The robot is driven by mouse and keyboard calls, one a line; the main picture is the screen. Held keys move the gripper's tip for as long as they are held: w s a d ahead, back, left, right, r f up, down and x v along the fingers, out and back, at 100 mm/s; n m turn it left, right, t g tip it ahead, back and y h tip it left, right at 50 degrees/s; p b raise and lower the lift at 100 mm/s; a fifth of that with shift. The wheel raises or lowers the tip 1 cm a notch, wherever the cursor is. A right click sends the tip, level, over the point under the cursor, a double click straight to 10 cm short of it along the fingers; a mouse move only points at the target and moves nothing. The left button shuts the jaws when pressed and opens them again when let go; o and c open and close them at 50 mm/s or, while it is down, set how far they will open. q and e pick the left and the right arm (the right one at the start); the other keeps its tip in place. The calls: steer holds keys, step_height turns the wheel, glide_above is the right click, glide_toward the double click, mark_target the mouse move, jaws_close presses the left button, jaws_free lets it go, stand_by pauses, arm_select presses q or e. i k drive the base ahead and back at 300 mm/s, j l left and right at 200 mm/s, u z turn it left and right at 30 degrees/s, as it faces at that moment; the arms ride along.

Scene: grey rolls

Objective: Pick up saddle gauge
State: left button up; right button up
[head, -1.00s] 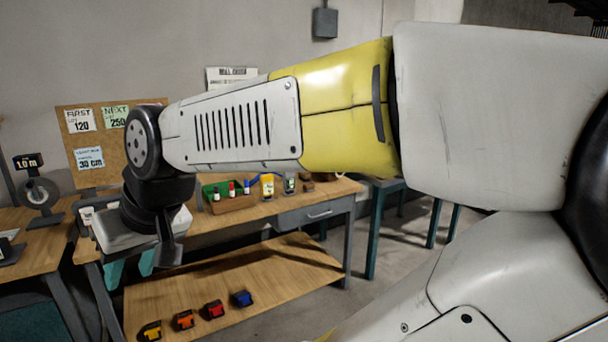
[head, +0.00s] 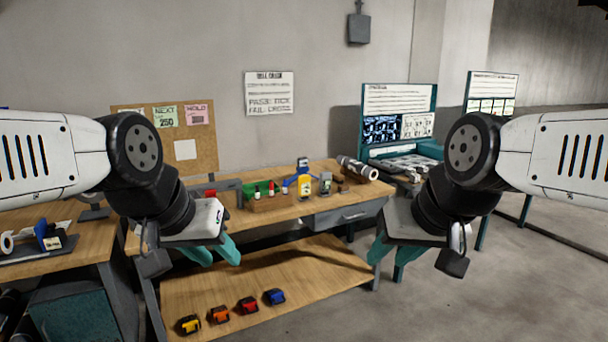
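A small blue device with a display on top (head: 303,164) stands on the middle bench, partly hidden behind a yellow container (head: 305,188). It looks like the saddle gauge, but it is too small to be sure. My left gripper (head: 221,262) hangs over the front left of this bench, its teal fingers apart and nothing seen between them. My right gripper (head: 386,268) is at the bench's front right corner, fingers also apart and empty. Both are well short of the device.
Several coloured tape measures (head: 248,305) lie on the lower shelf. Another bench (head: 60,265) stands at left.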

mark_target(302, 168)
steer(key=i+l+u, duration=0.2)
steer(key=i+l, duration=1.05)
steer(key=i, duration=0.5)
steer(key=i+l+u, duration=0.2)
steer(key=i+l, duration=1.3)
steer(key=i, duration=0.15)
